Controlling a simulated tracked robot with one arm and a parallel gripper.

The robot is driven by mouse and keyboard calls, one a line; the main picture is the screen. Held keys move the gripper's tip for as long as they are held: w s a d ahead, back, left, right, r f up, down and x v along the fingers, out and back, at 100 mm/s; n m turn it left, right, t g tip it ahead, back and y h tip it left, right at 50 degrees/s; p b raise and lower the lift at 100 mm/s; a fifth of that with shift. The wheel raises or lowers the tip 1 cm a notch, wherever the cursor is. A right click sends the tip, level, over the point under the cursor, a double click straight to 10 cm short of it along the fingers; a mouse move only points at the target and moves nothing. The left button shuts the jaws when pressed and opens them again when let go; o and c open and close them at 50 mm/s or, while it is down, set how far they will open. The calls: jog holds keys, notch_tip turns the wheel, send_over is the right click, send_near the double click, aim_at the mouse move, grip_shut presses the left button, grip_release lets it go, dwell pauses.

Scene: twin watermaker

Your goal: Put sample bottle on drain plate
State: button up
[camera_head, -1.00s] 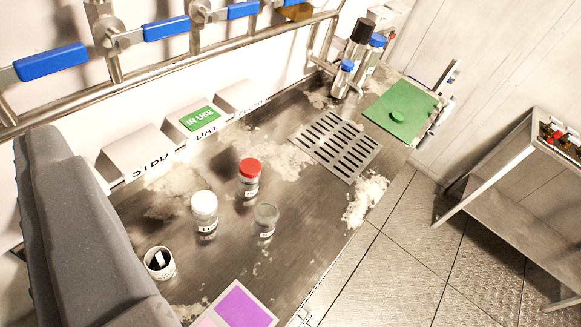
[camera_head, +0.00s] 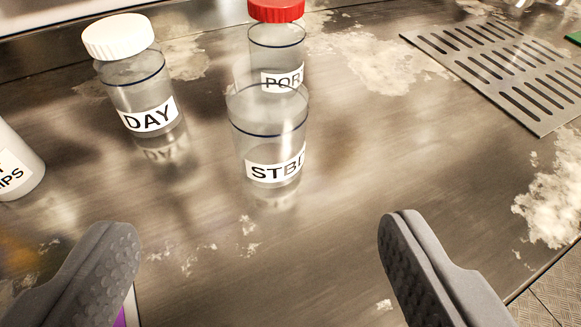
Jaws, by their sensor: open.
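Several clear labelled bottles stand upright on the metal counter. The uncapped bottle marked "STB..." (camera_head: 268,140) is nearest, ahead of my gripper (camera_head: 258,235) and between the lines of its fingers. Behind it stands the red-capped bottle marked "POR..." (camera_head: 276,42), partly hidden by it. The white-capped "DAY" bottle (camera_head: 138,85) is to the left. The drain plate (camera_head: 505,72), a slotted metal plate, lies bare at the upper right, its right part cut off. My gripper is open and empty, its fingers wide apart at the bottom of the picture, touching no bottle.
A white cup (camera_head: 14,165) with a label ending "IPS" is cut off at the left edge. White crust (camera_head: 552,205) lies near the counter's front edge at the right. The counter between the bottles and the plate is free of objects.

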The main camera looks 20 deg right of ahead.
aim_at(268, 128)
jog(key=x, duration=0.8)
jog(key=shift+w+d+f, duration=0.1)
jog(key=shift+w, duration=0.15)
jog(key=shift+x, duration=2.5)
jog(key=shift+s+d+f, duration=0.1)
jog(key=c, duration=1.1)
jog(key=shift+c, duration=0.2)
